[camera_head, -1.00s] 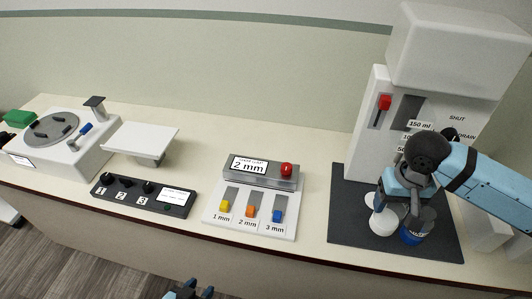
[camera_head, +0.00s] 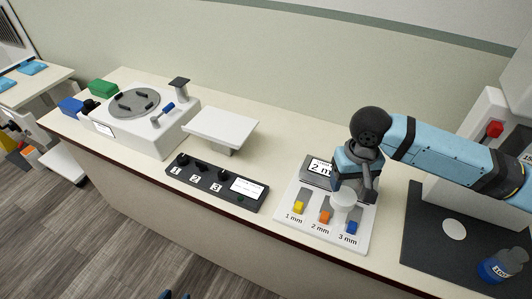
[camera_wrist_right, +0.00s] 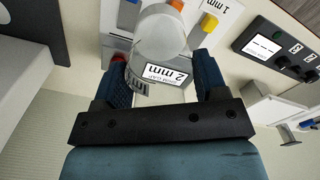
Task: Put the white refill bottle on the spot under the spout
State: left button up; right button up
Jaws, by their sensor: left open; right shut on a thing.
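The white refill bottle (camera_head: 343,207) is in my right gripper (camera_head: 350,187), which is shut on it and holds it in front of the "2 mm" panel. In the right wrist view the bottle (camera_wrist_right: 166,32) shows pale and rounded between the fingers (camera_wrist_right: 160,80). A white round spot (camera_head: 454,229) lies bare on the dark mat (camera_head: 425,250), to the right of my gripper. The white dispenser (camera_head: 490,105) is cut off by the right edge, and its spout is not visible.
A blue-filled bottle (camera_head: 503,265) stands on the mat near the right edge. The coloured-slider panel (camera_head: 290,215) lies below my right gripper. A black knob box (camera_head: 215,183), a white platform (camera_head: 220,127) and a turntable machine (camera_head: 150,120) stand to the left.

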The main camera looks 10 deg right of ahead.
aim_at(454, 228)
jog(key=i+j, duration=0.15)
jog(key=j, duration=0.15)
jog(key=i+j, duration=0.1)
jog(key=j, duration=0.25)
jog(key=i+j, duration=0.15)
jog(key=j, duration=0.15)
jog(key=i+j, duration=0.1)
jog(key=j, duration=0.25)
